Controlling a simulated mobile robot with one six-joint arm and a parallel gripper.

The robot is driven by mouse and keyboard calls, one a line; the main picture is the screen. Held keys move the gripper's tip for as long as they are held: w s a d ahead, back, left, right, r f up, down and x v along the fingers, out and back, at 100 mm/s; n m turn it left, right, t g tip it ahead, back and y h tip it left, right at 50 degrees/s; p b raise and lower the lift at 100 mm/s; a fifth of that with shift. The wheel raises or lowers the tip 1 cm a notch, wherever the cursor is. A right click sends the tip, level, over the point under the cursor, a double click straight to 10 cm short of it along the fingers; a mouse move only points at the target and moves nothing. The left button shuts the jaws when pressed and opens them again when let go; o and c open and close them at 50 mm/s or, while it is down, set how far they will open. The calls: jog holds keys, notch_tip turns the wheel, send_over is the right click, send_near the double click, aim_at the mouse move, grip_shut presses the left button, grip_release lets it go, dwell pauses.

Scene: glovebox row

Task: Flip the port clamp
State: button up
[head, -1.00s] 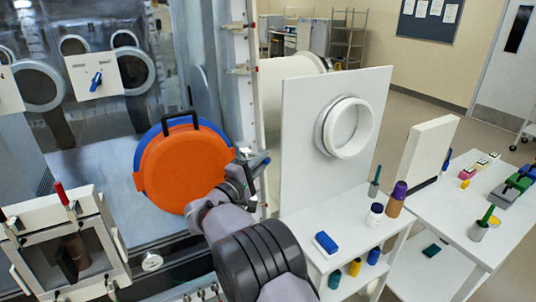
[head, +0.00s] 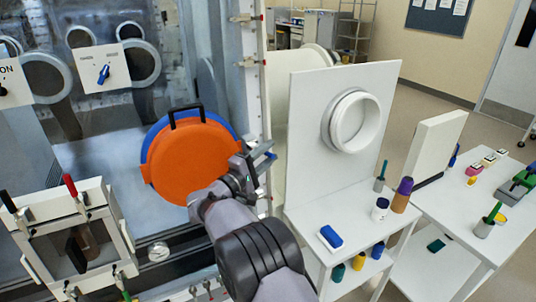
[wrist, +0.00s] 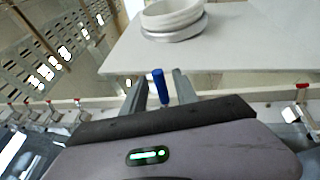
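A round orange port door (head: 190,162) with a black handle sits against a blue ring (head: 160,130) on the glovebox front. A small blue lever, which looks like the port clamp (head: 267,156), shows at the door's right side, by my gripper (head: 256,165). In the wrist view the blue lever (wrist: 158,84) stands between the two fingers of my gripper (wrist: 160,80). The fingers are open, with a narrow gap on each side of the lever. I cannot tell how deep the lever sits between them. The lever's base is hidden behind my gripper body.
A white panel with a round port collar (head: 357,121) stands right of my arm, on a white table holding bottles and a blue block (head: 331,237). A small airlock box (head: 78,245) with a red-handled lever is at lower left. A blue switch (head: 103,73) is above.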

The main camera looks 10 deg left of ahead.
jog(key=p+v, duration=0.1)
jog(key=v, duration=1.6)
jog(key=shift+s+p, duration=0.2)
jog(key=shift+p, duration=0.1)
jog(key=shift+a, duration=0.15)
